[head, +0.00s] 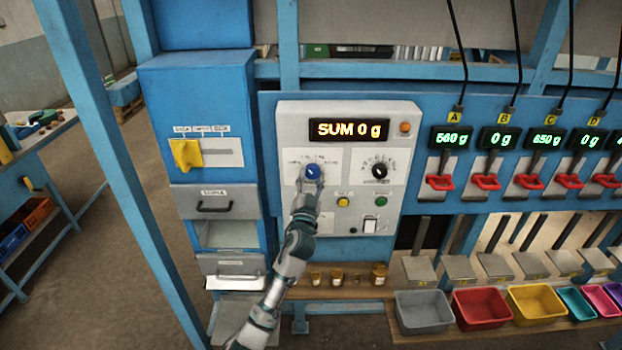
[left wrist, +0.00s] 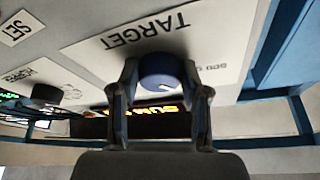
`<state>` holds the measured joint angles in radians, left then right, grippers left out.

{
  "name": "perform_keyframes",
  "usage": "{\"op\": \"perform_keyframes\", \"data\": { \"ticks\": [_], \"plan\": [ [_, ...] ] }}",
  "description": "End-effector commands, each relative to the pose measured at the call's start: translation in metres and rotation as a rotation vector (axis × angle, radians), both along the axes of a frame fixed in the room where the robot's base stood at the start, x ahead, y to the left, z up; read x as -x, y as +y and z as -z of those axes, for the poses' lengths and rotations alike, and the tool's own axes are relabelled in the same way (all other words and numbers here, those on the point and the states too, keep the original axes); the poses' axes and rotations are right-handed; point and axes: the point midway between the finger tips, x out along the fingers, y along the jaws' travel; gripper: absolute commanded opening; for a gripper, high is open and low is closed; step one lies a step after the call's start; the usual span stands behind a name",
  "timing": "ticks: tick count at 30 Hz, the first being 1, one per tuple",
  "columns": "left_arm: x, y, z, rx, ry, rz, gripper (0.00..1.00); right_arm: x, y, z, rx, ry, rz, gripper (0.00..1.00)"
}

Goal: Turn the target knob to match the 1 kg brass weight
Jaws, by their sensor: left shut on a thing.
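My left gripper (head: 308,185) is shut on the knob, one finger on each side, as the left wrist view (left wrist: 160,76) also shows. My right gripper is not in view.
A black knob (head: 380,171) sits right of the blue one; yellow (head: 343,202) and green (head: 381,201) buttons are below. Right are red handles (head: 485,182) under green displays and coloured bins (head: 480,308). A blue cabinet with a yellow lever (head: 185,154) stands left.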

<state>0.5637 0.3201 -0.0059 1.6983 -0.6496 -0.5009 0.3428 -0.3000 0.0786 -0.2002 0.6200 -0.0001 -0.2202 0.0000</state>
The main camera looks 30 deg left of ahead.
Motion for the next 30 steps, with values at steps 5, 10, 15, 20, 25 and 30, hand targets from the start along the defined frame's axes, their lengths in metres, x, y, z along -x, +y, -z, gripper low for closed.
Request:
{"op": "perform_keyframes", "data": {
  "ticks": [5,10,15,20,25,30],
  "plan": [
    [0.0019,-0.0007,-0.0086,-0.116,0.051,0.003,0.11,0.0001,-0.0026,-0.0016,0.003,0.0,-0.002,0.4],
    [0.0019,-0.0011,-0.009,-0.192,0.097,0.003,0.11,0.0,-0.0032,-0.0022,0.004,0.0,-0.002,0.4],
    [0.0017,-0.0014,-0.009,-0.237,0.126,0.004,0.11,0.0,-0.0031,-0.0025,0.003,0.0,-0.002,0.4],
    [0.0015,-0.0023,-0.0086,-0.256,0.139,0.004,0.11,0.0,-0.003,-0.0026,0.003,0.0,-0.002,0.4],
    [0.0013,-0.0026,-0.0086,-0.261,0.142,0.005,0.11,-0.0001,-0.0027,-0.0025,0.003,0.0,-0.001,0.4],
    [0.0013,-0.003,-0.0085,-0.26,0.142,0.005,0.11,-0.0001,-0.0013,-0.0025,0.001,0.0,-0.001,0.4]
  ]
}}
